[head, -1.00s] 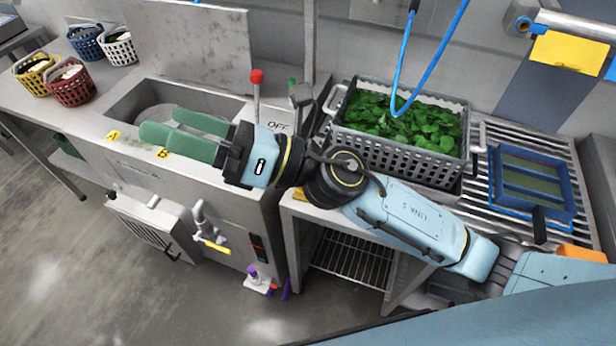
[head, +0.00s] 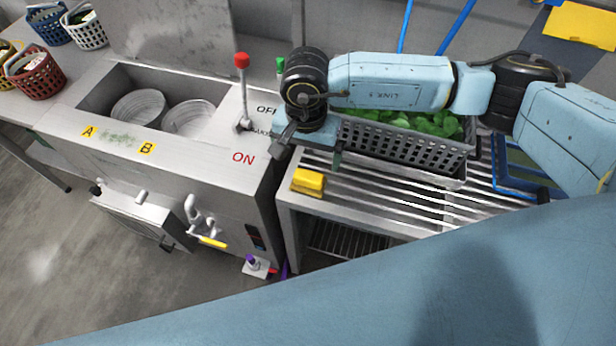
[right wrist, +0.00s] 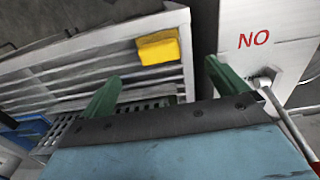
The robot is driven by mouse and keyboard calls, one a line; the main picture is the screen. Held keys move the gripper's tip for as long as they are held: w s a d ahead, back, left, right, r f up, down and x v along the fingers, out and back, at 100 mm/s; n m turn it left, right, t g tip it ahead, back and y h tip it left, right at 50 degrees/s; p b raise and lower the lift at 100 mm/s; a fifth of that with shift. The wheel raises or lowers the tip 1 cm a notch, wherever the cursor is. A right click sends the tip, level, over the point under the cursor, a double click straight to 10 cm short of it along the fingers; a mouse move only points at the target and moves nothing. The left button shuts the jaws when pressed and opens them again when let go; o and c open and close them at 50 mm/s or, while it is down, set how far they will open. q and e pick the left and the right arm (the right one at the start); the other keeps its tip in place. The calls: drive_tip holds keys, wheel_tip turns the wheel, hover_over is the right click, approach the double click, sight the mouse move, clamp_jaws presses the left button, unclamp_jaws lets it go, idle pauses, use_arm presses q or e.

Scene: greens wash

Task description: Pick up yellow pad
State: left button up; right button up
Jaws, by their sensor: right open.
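The yellow pad (head: 308,181) lies on the slatted metal rack, near its front left corner. My left gripper is not in view.
A grey crate of greens (head: 408,147) stands behind the pad, partly hidden by my right arm. A blue tray (head: 520,180) is at the right. The rack's front is clear.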

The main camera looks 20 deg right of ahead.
sight(309, 175)
wheel_tip(309, 175, down, 4)
wheel_tip(309, 175, down, 6)
drive_tip(key=shift+d+r, duration=0.15)
drive_tip(key=shift+r, duration=0.05)
drive_tip(key=c, duration=1.1)
drive_tip(key=shift+r, duration=5.05)
